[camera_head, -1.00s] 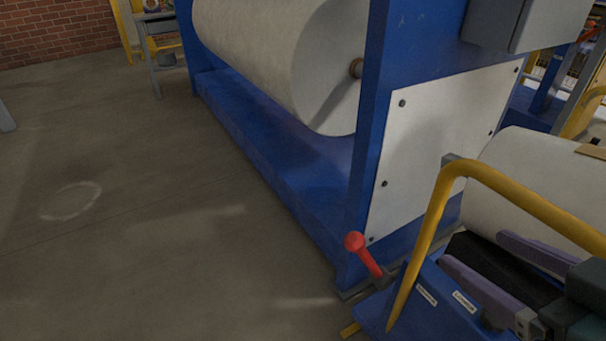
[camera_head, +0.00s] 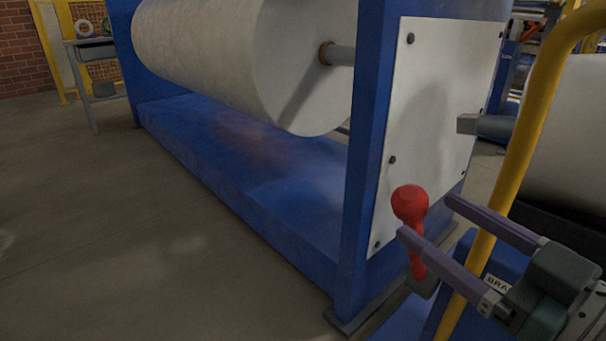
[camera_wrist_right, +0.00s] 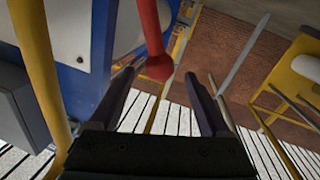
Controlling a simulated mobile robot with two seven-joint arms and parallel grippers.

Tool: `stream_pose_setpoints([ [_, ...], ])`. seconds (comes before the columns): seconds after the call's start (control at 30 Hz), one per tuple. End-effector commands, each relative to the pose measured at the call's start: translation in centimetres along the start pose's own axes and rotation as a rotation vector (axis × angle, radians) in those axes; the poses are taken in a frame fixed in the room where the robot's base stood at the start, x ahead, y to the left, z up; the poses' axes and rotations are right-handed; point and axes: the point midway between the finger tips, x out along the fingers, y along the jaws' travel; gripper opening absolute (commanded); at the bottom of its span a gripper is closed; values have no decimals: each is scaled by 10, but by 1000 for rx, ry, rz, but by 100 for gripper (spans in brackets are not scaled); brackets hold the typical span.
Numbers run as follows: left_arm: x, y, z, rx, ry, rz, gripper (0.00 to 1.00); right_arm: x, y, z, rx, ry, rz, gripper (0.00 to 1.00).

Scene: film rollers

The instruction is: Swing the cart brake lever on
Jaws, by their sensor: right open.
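The red brake lever (camera_head: 415,250) stands at the blue cart's (camera_head: 412,318) near corner, with a round knob on top. In the head view it is close to upright. My right gripper (camera_head: 426,215) reaches in from the right, its two purple-grey fingers open. The lever's knob is at the fingertips. In the right wrist view the red lever (camera_wrist_right: 151,35) comes down from the top, and its knob lies between the open fingertips (camera_wrist_right: 160,73). I cannot tell whether a finger touches it. My left gripper is not in view.
The cart's yellow rail (camera_head: 525,130) passes close to my right fingers. A white roll (camera_head: 575,140) lies at the right. The blue machine frame (camera_head: 368,120) with a large roll (camera_head: 215,50) stands behind the lever. Floor at the left (camera_head: 130,250) is free.

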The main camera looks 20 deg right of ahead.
Motion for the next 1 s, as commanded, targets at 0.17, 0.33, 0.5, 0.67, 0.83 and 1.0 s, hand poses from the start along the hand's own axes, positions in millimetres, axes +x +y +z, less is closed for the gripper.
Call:
stream_pose_setpoints([
  [0.17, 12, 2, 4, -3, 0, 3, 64, 37, 0, 1, -2, 5, 0, 80],
  [0.33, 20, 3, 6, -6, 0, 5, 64, 64, 0, 1, -1, 3, 0, 80],
  [0.5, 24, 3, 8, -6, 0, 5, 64, 78, 0, 1, 0, 0, 0, 80],
  [0.67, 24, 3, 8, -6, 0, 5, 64, 81, 0, 0, 0, -2, 0, 80],
  [0.83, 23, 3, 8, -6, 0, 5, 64, 81, 0, 0, 0, -2, 0, 78],
  [1.0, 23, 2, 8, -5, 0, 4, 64, 81, 0, 0, 0, -2, 0, 59],
])
